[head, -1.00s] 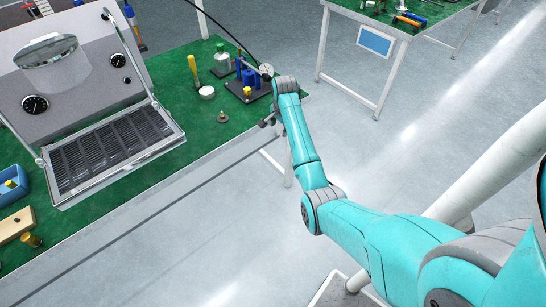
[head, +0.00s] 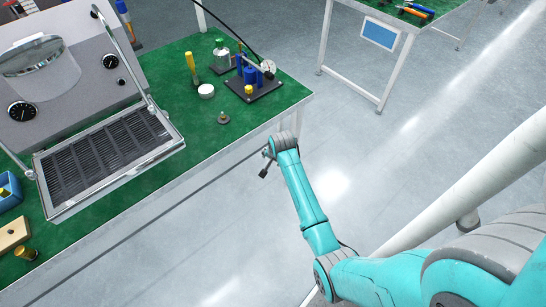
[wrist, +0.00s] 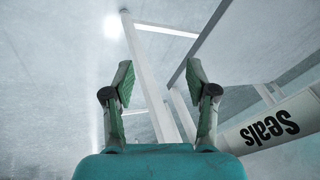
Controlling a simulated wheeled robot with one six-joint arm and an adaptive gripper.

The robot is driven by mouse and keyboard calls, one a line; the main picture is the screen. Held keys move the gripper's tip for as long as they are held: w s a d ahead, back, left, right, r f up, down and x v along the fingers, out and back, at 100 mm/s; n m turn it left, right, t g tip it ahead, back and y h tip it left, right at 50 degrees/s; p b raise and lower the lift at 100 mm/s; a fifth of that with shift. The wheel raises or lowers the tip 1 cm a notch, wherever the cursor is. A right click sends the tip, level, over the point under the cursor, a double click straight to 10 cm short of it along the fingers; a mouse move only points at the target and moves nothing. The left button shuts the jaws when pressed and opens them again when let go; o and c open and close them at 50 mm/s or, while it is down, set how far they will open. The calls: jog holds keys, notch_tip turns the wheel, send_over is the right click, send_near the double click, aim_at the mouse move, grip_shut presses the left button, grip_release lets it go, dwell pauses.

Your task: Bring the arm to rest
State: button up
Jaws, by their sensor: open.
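My gripper (wrist: 160,95) shows in the wrist view with its two green-padded fingers spread apart and nothing between them. In the head view my teal arm reaches out over the floor, and its wrist end is just off the front edge of the green-topped bench (head: 100,243). The fingers are mostly hidden from the head view by the wrist. The gripper is clear of the bench and touches nothing that I can see.
A black fixture plate (head: 266,92), a white round piece (head: 206,91) and a small knobbed part (head: 223,118) are near the right corner. Another table (head: 400,30) stands behind. The floor between is open.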

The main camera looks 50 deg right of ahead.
jog(key=shift+s+a+f, duration=0.15)
jog(key=shift+a+f, duration=0.1)
jog(key=shift+a, duration=0.1)
dwell(0.5)
jog(key=s+a+n+t, duration=0.5)
jog(key=s+a+n, duration=0.2)
jog(key=s+a, duration=1.3)
jog(key=s+a+r+n+t+y, duration=0.1)
jog(key=s+a+r+n, duration=0.3)
jog(key=s+r, duration=0.5)
jog(key=s+a+r+n+t+y, duration=0.1)
jog(key=s+a+r+n+t, duration=0.3)
jog(key=s+r, duration=0.6)
notch_tip(320, 180, up, 6)
jog(key=shift+a+f, duration=0.15)
jog(key=shift+a, duration=0.2)
